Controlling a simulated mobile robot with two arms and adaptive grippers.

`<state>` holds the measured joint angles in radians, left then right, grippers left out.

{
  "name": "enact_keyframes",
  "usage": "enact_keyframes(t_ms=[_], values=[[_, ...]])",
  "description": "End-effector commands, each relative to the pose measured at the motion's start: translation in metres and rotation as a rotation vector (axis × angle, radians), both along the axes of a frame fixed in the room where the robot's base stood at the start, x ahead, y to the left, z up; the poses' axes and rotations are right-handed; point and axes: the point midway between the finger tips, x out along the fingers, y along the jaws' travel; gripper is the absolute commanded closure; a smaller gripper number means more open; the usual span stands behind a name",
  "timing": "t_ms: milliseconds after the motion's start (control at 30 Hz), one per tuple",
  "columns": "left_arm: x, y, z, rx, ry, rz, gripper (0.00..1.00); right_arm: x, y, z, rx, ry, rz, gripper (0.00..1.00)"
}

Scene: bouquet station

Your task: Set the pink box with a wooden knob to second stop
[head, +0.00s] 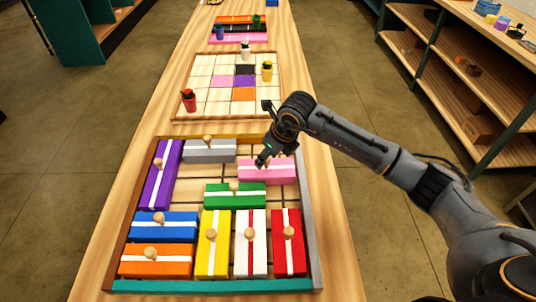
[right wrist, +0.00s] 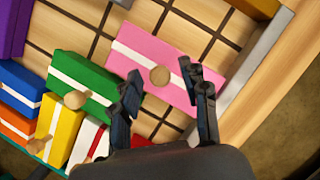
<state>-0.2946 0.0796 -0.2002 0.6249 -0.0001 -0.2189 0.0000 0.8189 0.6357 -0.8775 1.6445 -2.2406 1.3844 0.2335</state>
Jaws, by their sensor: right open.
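The pink box (head: 256,174) with a white stripe lies in the upper right of the framed sliding tray (head: 312,240). It shows large in the right wrist view (right wrist: 135,42), with its round wooden knob (right wrist: 160,77) on top. My right gripper (head: 265,156) is over the pink box and hides its knob in the head view. In the right wrist view its open fingers (right wrist: 161,76) appear on either side of the knob. I cannot tell whether they touch it. My left gripper is not in view.
The tray also holds grey (head: 220,153), purple (head: 157,185), green (head: 230,198), blue (head: 180,229), orange (head: 178,263), yellow (head: 212,265), white (head: 251,265) and red (head: 289,265) boxes. Bare cells show around the green box. A grid board (head: 200,107) with small vases stands beyond.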

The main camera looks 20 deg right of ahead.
Motion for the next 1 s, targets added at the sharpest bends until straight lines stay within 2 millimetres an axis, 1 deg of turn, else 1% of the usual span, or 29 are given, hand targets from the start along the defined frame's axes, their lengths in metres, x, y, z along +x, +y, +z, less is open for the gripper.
enact_keyframes(t_ms=[100,167,200,267,300,333,533,633,900,1000], values=[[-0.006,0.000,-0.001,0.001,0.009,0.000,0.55,0.000,0.000,0.000,0.000,0.000,0.000,0.55],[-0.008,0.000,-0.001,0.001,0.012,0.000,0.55,0.000,0.000,0.000,0.000,0.000,0.000,0.67],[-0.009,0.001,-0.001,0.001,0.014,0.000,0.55,0.000,0.000,0.000,0.000,0.000,0.000,0.76],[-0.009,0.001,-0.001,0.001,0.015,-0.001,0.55,0.000,0.000,0.000,0.000,0.000,0.000,0.88],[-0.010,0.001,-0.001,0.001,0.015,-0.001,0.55,0.000,0.000,0.000,0.000,0.000,0.000,0.96],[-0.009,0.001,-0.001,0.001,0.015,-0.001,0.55,0.000,0.000,0.000,0.000,0.000,0.000,1.00],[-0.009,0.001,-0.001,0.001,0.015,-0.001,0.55,0.000,0.000,0.000,0.000,0.000,0.000,1.00],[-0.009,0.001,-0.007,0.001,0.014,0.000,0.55,0.002,0.008,-0.002,0.002,0.000,0.002,1.00],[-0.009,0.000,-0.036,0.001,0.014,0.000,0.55,0.019,0.068,-0.003,0.007,-0.003,0.005,1.00],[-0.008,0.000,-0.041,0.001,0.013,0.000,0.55,0.023,0.081,-0.002,0.003,-0.002,0.004,1.00]])
